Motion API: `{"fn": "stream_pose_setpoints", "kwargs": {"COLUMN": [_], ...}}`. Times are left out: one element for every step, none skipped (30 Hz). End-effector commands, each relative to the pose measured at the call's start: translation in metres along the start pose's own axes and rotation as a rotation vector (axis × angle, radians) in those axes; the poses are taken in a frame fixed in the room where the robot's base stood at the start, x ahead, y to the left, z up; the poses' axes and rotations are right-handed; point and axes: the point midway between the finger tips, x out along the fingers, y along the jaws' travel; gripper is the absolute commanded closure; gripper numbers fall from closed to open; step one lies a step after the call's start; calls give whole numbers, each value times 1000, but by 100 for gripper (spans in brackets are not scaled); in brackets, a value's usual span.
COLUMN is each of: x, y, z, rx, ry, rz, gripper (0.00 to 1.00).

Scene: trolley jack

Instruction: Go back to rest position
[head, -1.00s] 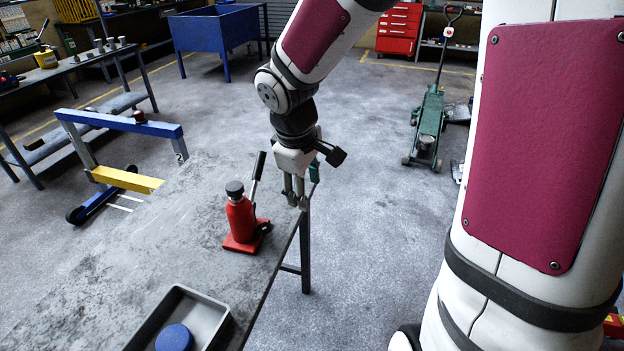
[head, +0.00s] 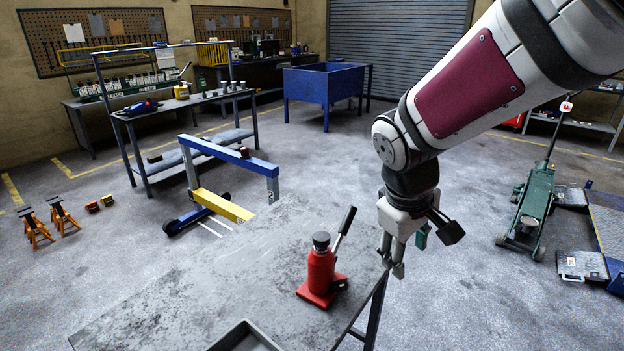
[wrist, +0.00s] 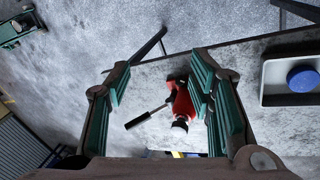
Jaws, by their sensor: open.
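My gripper (head: 394,262) hangs at the right edge of the grey workbench (head: 215,285), pointing down. In the wrist view my gripper (wrist: 165,90) is open, with its two green-padded fingers apart and nothing held. A red bottle jack (head: 320,272) with a black cap and a black-gripped lever stands upright on the bench, just left of my gripper. It also shows in the wrist view (wrist: 180,100), beyond and between the fingers, apart from them.
A grey tray (head: 245,338) lies at the near bench edge; the wrist view shows a blue round thing (wrist: 302,78) in it. A green trolley jack (head: 533,210) stands on the floor at right. Orange stands (head: 62,213) stand at left.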

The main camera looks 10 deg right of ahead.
Motion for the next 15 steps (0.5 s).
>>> {"fn": "stream_pose_setpoints", "kwargs": {"x": [-5,-9,-16,-22,-28,-38,-45,-52,-62,-68,-74,-82,-88,-92,-98], "y": [-1,-1,-3,-4,-6,-9,-10,-14,-18,-21,-24,-29,-32,-36,-41], "z": [2,4,8,11,15,21,26,31,38,43,49,56,61,66,72], "rx": [11,20,38,56,74,103,127,153,185,211,236,267,290,312,341], "ry": [6,10,18,26,34,49,63,76,96,112,128,151,169,185,206], "rz": [6,10,16,19,23,25,26,24,19,13,5,-8,-20,-33,-53], "gripper": [52,52,52,52,52,52,52,52,52,52,52,52,52,52,52]}}
